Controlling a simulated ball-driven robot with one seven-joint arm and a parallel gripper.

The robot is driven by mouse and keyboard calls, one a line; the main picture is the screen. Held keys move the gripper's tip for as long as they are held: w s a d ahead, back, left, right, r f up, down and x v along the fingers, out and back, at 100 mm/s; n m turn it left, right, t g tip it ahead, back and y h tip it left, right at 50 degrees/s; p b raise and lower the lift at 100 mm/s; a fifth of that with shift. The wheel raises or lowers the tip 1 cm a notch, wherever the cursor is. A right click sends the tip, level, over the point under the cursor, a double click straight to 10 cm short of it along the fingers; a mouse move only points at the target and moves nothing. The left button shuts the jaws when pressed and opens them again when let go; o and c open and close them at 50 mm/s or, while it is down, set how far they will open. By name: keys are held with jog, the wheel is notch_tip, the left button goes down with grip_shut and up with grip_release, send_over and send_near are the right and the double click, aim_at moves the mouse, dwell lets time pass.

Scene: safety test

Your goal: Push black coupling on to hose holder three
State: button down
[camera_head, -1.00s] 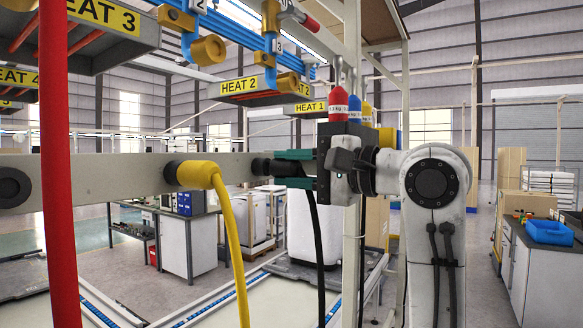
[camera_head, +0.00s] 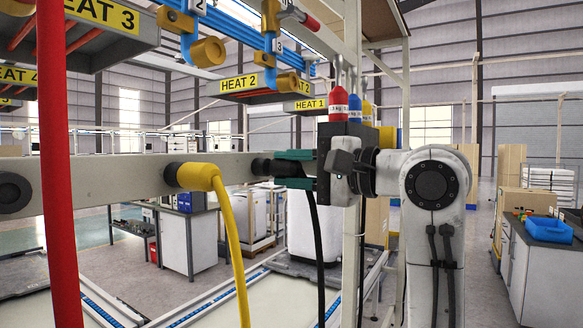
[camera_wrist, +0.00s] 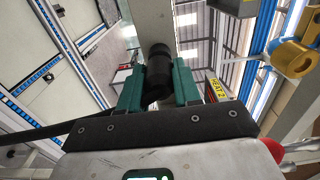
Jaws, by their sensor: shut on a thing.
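My gripper (camera_head: 283,168) has green fingers and is shut on the black coupling (camera_head: 262,167) at the right part of a long grey beam (camera_head: 110,185). In the wrist view, the black coupling (camera_wrist: 158,72) sits between both green fingers, its far end at the beam face; I cannot tell whether it is seated. A black hose (camera_head: 317,240) hangs below my gripper. The holder behind the coupling is hidden. A yellow coupling (camera_head: 198,177) with a yellow hose sits on the beam further left. A dark round holder end (camera_head: 12,190) shows at the far left.
A red hose (camera_head: 55,150) hangs in front at the left. Blue pipes with brass-coloured fittings (camera_head: 207,52) hang above the beam. Red, blue and yellow bottle-like parts (camera_head: 338,105) stand just above my gripper. A post (camera_head: 352,230) stands near my arm.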

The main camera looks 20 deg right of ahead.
jog(key=shift+w+a+p, duration=0.35)
jog(key=shift+w+p, duration=0.05)
jog(key=shift+w, duration=0.1)
dwell(0.8)
jog(key=c, duration=0.7)
grip_release()
jog(key=b+v, duration=0.3)
jog(key=v, duration=0.7)
jog(key=shift+s+d, duration=0.25)
jog(key=shift+s, duration=0.05)
